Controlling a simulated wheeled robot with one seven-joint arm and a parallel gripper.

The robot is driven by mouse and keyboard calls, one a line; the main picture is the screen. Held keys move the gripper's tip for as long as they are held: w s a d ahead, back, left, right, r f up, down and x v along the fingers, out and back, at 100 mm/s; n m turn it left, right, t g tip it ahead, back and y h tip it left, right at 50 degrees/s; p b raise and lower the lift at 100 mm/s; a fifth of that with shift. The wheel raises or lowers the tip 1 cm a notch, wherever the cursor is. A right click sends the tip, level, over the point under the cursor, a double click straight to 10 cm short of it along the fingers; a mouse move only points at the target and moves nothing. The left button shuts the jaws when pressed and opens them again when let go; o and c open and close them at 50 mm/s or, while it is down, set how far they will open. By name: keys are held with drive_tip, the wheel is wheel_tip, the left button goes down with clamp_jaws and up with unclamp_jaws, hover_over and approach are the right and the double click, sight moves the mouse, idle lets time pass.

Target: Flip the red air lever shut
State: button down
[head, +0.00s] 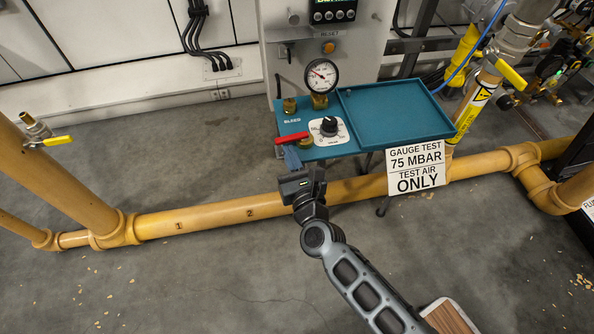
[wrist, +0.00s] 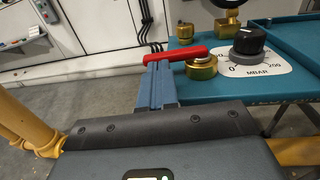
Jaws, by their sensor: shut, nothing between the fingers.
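The red air lever (head: 291,138) sits on a brass fitting (head: 305,142) at the left front corner of the teal test bench. Its handle points left and sticks out past the bench edge. In the wrist view the red lever (wrist: 176,55) runs left from the brass valve (wrist: 202,68). My gripper (head: 291,157) is shut and empty, just in front of and below the lever handle. In the wrist view my blue fingers (wrist: 156,82) point at the handle's left part, and their tips appear very near it; I cannot tell whether they touch.
The bench carries a black regulator knob (head: 329,125), a round pressure gauge (head: 321,76) and an empty teal tray (head: 396,111). A white "gauge test 75 mbar" sign (head: 416,167) hangs at its front. A yellow pipe (head: 208,216) runs low across the floor.

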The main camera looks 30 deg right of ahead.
drive_tip(key=shift+w+d, duration=0.15)
drive_tip(key=shift+w, duration=0.45)
drive_tip(key=shift+b+x, duration=0.3)
drive_tip(key=shift+x, duration=0.5)
drive_tip(key=shift+a, duration=0.2)
drive_tip(key=shift+s, duration=0.1)
